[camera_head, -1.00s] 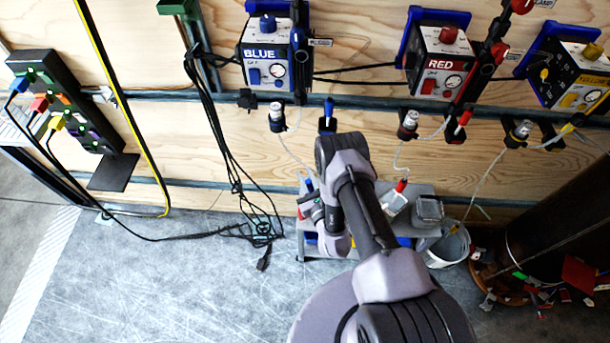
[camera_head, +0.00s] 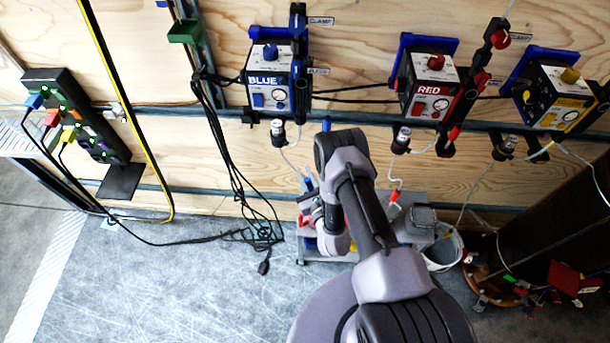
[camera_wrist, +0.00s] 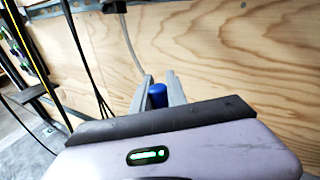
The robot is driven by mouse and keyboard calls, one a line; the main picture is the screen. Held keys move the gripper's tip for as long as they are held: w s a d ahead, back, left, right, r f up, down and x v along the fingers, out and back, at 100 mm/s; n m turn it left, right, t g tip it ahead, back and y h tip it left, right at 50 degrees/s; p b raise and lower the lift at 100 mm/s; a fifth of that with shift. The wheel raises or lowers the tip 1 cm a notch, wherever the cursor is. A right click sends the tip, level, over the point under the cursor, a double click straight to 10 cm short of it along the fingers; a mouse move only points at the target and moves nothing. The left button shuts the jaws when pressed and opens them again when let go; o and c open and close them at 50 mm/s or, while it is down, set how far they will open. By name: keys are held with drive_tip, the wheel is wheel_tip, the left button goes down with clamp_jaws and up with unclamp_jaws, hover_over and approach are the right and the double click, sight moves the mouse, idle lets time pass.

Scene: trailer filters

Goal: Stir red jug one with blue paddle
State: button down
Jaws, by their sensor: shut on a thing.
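In the wrist view, my gripper (camera_wrist: 159,92) has its two grey fingers on either side of a short blue cylinder (camera_wrist: 157,96). I take it to be the end of the blue paddle; the rest of it is hidden. In the head view my gripper (camera_head: 308,203) is low, left of my forearm and partly hidden by it, near a small grey cart (camera_head: 365,254). A blue bit (camera_head: 309,185) shows at its tip. A red-tipped piece (camera_head: 394,197) stands over the cart, right of my arm. I cannot make out which thing is red jug one.
Blue (camera_head: 270,82), red (camera_head: 429,91) and yellow (camera_head: 556,97) pump boxes hang on the plywood wall, with hoses below. A white bucket (camera_head: 443,251) and a brown drum (camera_head: 494,262) stand right. Black cables (camera_head: 232,180) hang left. Floor at front left is clear.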

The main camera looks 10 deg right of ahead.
wheel_tip(320, 180, up, 7)
drive_tip(key=p, duration=0.5)
drive_tip(key=shift+f, duration=0.2)
idle(0.4)
wheel_tip(320, 180, up, 5)
drive_tip(key=p, duration=0.4)
idle(0.3)
